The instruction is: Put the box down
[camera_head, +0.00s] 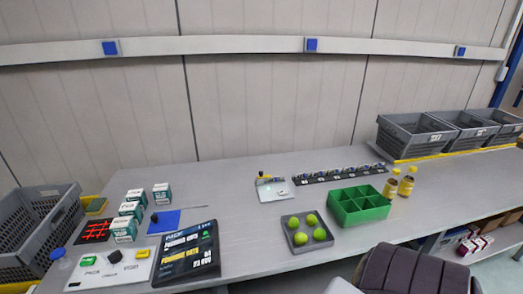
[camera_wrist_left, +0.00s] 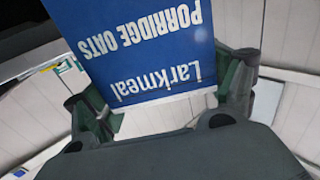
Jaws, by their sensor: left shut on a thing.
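In the left wrist view a blue box (camera_wrist_left: 140,50) with white lettering reading "Larkmeal PORRIDGE OATS" appears upside down. My left gripper (camera_wrist_left: 166,96) is shut on it, with a dark green finger at each side of the box. The far end of the box runs out of the frame. What is under the box cannot be told from this view. In the head view neither the held box nor my left gripper can be made out. My right gripper is not in view.
The grey table (camera_head: 245,215) has clear patches at its middle and back. On it are a dark lettered panel (camera_head: 205,262), a tray of green balls (camera_head: 290,240), a green divided bin (camera_head: 345,219), yellow-capped bottles (camera_head: 406,187) and small cartons (camera_head: 122,230). Grey crates (camera_head: 408,148) stand at right.

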